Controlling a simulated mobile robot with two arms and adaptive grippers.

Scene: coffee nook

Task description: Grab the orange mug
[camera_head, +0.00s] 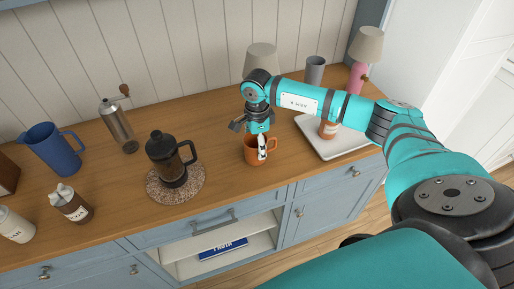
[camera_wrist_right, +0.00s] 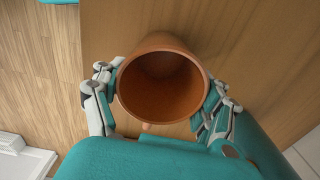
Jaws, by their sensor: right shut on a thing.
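The orange mug (camera_head: 254,154) stands upright on the wooden counter near its front edge, with its handle to the right in the head view. My right gripper (camera_head: 262,146) comes down on it from above. In the right wrist view I look into the open, empty mug (camera_wrist_right: 161,88). The two fingers of my right gripper (camera_wrist_right: 160,104) sit on opposite sides of its wall, shut on it. My left gripper is not in the head view.
A white tray (camera_head: 345,149) with a small brown jar (camera_head: 328,130) stands right of the mug. A dark coffee press (camera_head: 168,160) on a round mat (camera_head: 152,190) stands left. A lamp (camera_head: 262,57) is behind. The counter (camera_head: 222,180) between press and mug is clear.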

